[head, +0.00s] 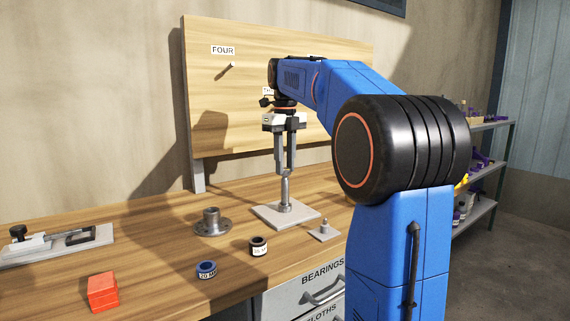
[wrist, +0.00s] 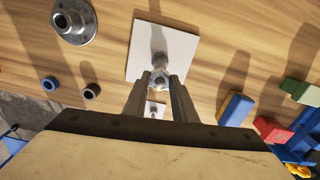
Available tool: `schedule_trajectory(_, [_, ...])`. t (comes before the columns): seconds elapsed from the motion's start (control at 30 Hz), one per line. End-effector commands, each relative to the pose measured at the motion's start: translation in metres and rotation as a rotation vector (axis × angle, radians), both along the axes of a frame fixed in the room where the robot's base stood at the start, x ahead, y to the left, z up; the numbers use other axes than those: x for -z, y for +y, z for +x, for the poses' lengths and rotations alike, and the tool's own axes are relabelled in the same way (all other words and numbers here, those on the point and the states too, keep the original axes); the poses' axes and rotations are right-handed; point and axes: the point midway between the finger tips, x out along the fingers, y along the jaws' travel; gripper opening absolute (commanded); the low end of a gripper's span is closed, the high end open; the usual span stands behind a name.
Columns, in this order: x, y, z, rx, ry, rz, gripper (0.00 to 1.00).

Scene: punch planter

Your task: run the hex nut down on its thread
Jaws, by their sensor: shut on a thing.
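My gripper (head: 285,167) points straight down over a pale square plate (head: 268,216) on the bench. A grey metal post (head: 285,190) stands upright on this plate, below the fingertips. In the wrist view my gripper (wrist: 158,80) is shut on a small grey metal piece at the post's top, which I take to be the hex nut (wrist: 158,79). The fingers hide most of the nut in the head view. I cannot tell how far down the thread it sits.
A red block (head: 102,291) and a clamp (head: 62,243) lie left. An upright wooden board (head: 230,120) rises behind.

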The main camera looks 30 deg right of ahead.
Motion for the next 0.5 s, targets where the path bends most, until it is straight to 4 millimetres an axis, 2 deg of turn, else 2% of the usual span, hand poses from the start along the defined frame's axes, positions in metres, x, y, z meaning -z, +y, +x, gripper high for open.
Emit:
schedule_trajectory(0.13, [-0.0019,-0.0004,0.0003,-0.001,-0.005,-0.002,0.03])
schedule_trajectory(0.17, [-0.0019,-0.0004,0.0003,-0.001,-0.005,-0.002,0.32])
schedule_trajectory(0.2, [-0.0018,-0.0004,0.0003,-0.001,-0.005,-0.002,0.35])
schedule_trajectory(0.4, [-0.0009,-0.0002,0.0001,-0.002,-0.002,-0.001,0.35])
schedule_trajectory(0.5, [-0.0007,-0.0001,0.0001,-0.003,-0.002,-0.001,0.57])
